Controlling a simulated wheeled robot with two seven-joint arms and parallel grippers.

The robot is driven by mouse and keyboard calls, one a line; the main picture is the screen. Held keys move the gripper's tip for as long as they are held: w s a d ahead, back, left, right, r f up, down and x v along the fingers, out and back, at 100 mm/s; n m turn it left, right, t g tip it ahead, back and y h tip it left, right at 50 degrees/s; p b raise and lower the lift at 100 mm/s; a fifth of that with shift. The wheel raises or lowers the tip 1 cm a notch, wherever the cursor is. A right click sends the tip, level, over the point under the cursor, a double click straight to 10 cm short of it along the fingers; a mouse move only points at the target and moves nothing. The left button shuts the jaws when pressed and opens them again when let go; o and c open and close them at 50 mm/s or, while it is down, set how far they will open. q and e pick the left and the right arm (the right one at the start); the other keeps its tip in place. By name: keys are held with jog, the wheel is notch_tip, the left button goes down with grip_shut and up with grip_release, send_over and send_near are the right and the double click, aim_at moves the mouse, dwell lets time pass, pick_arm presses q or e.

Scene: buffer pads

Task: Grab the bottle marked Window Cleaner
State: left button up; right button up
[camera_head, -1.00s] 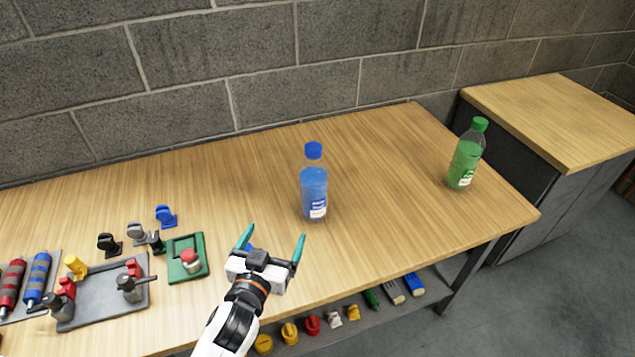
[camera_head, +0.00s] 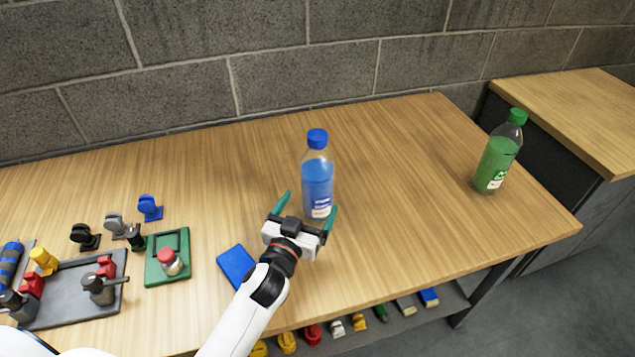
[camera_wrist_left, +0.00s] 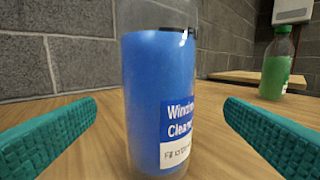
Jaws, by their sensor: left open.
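The blue bottle (camera_head: 318,178) stands upright on the wooden table, with a blue cap and blue liquid. In the left wrist view the bottle (camera_wrist_left: 155,85) is close, and its partly visible label (camera_wrist_left: 178,132) reads "Window Cleaner". My left gripper (camera_head: 305,207) is open just in front of the bottle. Its teal fingers lie to either side in the wrist view, with visible space between each finger and the bottle. The bottle's top is cut off there. My right gripper is not in view.
A green bottle (camera_head: 497,155) stands upright near the table's right end, apart from the blue one. A blue pad (camera_head: 236,262) lies beside my left arm. A green fixture (camera_head: 167,258) and a grey tray (camera_head: 62,318) with parts sit at left. The table between the bottles is clear.

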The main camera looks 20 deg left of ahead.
aim_at(318, 185)
pick_arm(q)
jog(key=shift+w, duration=0.8)
jog(key=w, duration=0.2)
jog(key=w+p, duration=0.1)
jog(key=w, duration=0.2)
jog(key=shift+d+r, duration=0.15)
jog(key=shift+c, duration=0.2)
jog(key=c, duration=1.5)
jog(key=shift+r, duration=0.25)
